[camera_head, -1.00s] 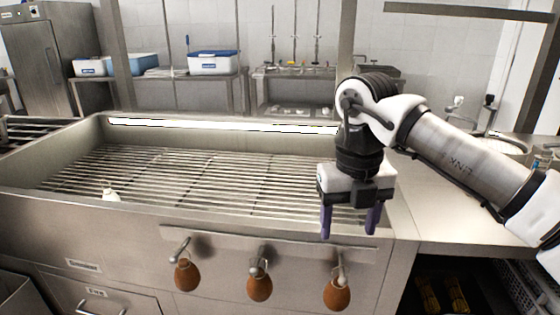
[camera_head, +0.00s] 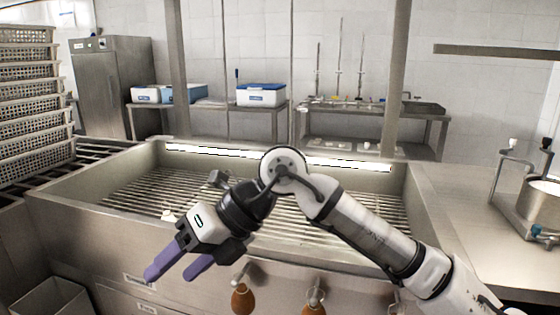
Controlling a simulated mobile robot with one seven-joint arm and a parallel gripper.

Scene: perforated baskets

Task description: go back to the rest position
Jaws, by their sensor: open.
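My gripper (camera_head: 180,270) is in front of the steel basin's front wall, left of the picture's middle. Its two purple fingers are spread apart, with nothing between them, and point down and to the left. My arm comes in from the lower right and bends at a joint over the slatted rack (camera_head: 300,212) in the basin. A small white object (camera_head: 167,214) lies on the rack just up and left of my gripper.
Stacked perforated baskets (camera_head: 28,95) stand at the far left. Brown knobs (camera_head: 242,299) stick out of the basin's front panel below the arm. A pot (camera_head: 530,205) stands on the right counter. Cool boxes (camera_head: 262,95) sit on a back table. An open bin (camera_head: 52,300) is at lower left.

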